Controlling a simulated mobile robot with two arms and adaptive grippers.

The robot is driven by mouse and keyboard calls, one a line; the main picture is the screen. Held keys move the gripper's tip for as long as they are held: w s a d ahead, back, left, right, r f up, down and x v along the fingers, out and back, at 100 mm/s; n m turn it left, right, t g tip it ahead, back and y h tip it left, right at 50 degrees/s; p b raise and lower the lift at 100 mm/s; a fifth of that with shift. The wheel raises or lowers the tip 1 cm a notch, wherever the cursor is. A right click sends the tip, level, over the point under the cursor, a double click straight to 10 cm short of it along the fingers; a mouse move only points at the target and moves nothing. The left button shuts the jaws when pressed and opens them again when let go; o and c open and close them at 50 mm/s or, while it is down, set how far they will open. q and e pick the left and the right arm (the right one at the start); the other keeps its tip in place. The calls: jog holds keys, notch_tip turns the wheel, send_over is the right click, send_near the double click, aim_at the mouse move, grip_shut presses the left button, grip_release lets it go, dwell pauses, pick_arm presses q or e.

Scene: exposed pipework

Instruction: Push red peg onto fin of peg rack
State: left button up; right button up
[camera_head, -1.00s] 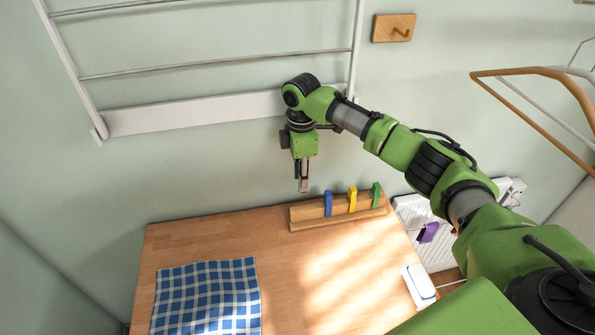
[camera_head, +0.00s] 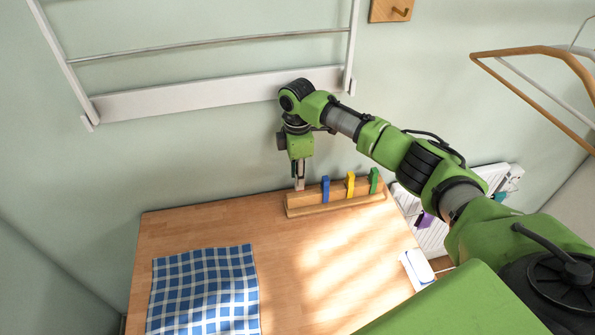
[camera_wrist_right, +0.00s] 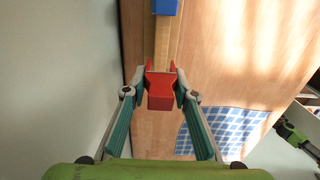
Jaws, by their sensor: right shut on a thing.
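The wooden peg rack (camera_head: 315,210) stands at the table's back edge, by the wall. Its raised fin (camera_wrist_right: 162,42) carries a blue peg (camera_head: 325,189), a yellow peg (camera_head: 350,184) and a green peg (camera_head: 374,180). My right gripper (camera_head: 299,186) points down at the rack's left end. In the wrist view, it is shut on the red peg (camera_wrist_right: 160,96), one fingertip on each side. The peg's two prongs show on either side of the fin's end; how far down it sits I cannot tell. The red peg is mostly hidden in the head view.
A blue checked cloth (camera_head: 203,290) lies on the table (camera_head: 290,265) at the front left. A white device (camera_head: 418,270) is at the right edge. A white rail frame (camera_head: 190,97) hangs on the wall behind my right arm. The table's middle is clear.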

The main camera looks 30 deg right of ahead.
aim_at(297, 194)
notch_tip(297, 194, down, 2)
jog(key=shift+f+b, duration=0.2)
jog(key=shift+b, duration=0.2)
jog(key=shift+f+b, duration=0.3)
jog(key=shift+f, duration=0.5)
pick_arm(q)
jog(key=shift+w+f, duration=0.55)
jog(key=shift+f, duration=0.25)
jog(key=shift+s+f+b, duration=0.15)
jog(key=shift+f+b, duration=0.55)
pick_arm(e)
jog(key=shift+f, duration=1.6)
jog(key=o, duration=0.9)
jog(key=shift+c, duration=0.2)
jog(key=shift+r+p, duration=2.35)
jog(key=shift+r, duration=0.1)
pick_arm(q)
jog(key=shift+r, duration=2.25)
pick_arm(e)
jog(key=shift+r, duration=1.05)
